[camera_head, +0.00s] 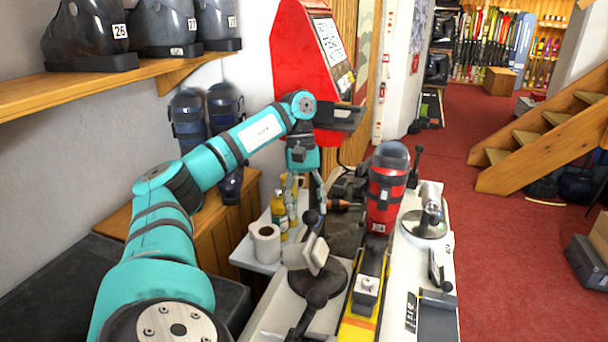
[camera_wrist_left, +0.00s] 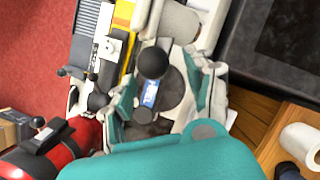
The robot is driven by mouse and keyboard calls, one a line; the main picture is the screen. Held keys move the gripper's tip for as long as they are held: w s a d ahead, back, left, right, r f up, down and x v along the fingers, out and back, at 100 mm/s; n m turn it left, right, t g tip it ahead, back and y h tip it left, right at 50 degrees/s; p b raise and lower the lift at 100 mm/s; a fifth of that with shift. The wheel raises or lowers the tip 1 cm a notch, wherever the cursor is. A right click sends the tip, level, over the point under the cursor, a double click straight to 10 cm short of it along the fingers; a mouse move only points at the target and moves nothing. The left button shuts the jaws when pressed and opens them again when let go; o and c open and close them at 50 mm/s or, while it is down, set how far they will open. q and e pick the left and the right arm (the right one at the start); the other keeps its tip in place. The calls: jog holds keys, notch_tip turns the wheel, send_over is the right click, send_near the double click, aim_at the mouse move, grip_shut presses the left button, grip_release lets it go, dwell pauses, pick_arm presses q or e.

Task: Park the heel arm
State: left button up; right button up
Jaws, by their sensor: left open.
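My left gripper (camera_head: 303,198) hangs fingers-down over the left part of the bench, open. In the left wrist view the open left gripper (camera_wrist_left: 162,75) has one finger on each side of a black ball knob (camera_wrist_left: 152,62). A red and black ski boot (camera_head: 386,195) stands upright behind and right of the arm. My right gripper is out of view.
A paper roll (camera_head: 265,243) and bottles (camera_head: 279,212) stand left of the arm. A yellow strip with a metal block (camera_head: 367,290) runs along the bench's middle. Another round-based lever unit (camera_head: 425,224) is on the right. A red machine (camera_head: 308,75) stands behind.

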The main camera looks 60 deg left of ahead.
pick_arm(q)
jog(key=shift+v, duration=1.45)
jog(key=shift+s+a, duration=0.1)
